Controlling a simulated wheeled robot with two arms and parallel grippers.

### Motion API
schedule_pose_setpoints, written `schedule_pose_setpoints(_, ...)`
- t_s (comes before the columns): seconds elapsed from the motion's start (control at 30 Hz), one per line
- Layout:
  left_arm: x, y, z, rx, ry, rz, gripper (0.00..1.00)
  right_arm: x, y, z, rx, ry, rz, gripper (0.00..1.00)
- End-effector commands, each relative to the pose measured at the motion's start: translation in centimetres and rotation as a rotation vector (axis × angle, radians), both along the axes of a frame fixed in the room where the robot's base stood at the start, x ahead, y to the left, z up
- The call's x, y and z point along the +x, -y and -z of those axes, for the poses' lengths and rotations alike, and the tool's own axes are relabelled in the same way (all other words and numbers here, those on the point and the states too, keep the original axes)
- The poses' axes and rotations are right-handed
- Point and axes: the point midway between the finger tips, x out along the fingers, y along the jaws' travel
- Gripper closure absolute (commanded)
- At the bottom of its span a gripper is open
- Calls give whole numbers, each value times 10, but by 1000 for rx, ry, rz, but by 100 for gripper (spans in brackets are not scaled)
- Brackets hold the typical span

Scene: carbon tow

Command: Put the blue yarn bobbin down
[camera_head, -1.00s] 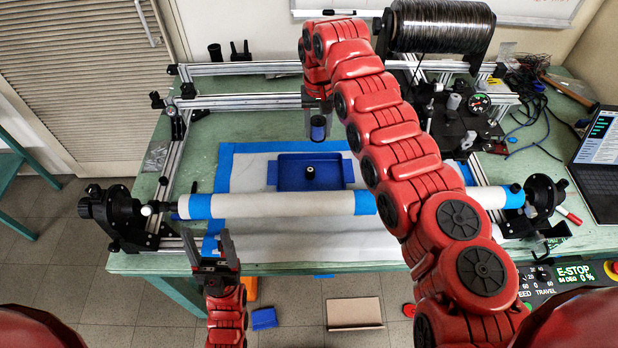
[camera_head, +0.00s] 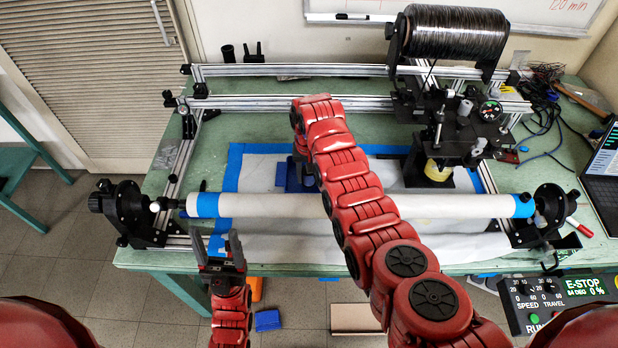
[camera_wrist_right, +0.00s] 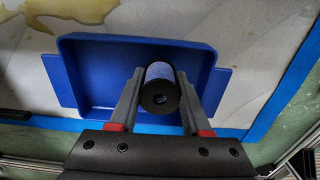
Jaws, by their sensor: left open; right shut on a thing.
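The blue yarn bobbin (camera_wrist_right: 160,72) has a black end facing the right wrist camera. My right gripper (camera_wrist_right: 160,98) is shut on it, one finger on each side. The bobbin is over the blue tray (camera_wrist_right: 90,75); I cannot tell whether it touches the tray floor. In the head view my right arm hides the bobbin and much of the tray (camera_head: 281,178). My left gripper (camera_head: 234,246) is open and empty, in front of the white roller, pointing up.
The white roller (camera_head: 265,205) with blue ends spans the front of the table between black mounts. A black fibre spool (camera_head: 455,33) stands at the back right, above a black mechanism (camera_head: 440,160). A white sheet edged in blue tape lies under the tray.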

Motion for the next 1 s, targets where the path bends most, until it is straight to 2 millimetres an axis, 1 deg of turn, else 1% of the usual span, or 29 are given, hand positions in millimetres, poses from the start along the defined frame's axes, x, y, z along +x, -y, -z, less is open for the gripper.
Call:
schedule_pose_setpoints(0.2,0,0,-5,0,0,0,36,-1,0,21,-1,-3,0,100)
schedule_pose_setpoints(0.47,0,0,-4,0,0,0,36,0,0,23,1,0,0,100)
schedule_pose_setpoints(0.6,0,0,0,0,0,0,36,0,0,28,1,0,0,100)
schedule_pose_setpoints(0.63,0,0,-1,0,0,0,36,0,0,26,1,1,0,49)
schedule_pose_setpoints(0.77,0,0,-2,0,0,0,36,0,0,26,1,1,0,25)
schedule_pose_setpoints(0.8,0,0,-2,0,0,0,36,0,0,26,1,1,0,22)
schedule_pose_setpoints(1.0,0,0,-2,0,0,0,36,0,0,26,1,1,0,22)
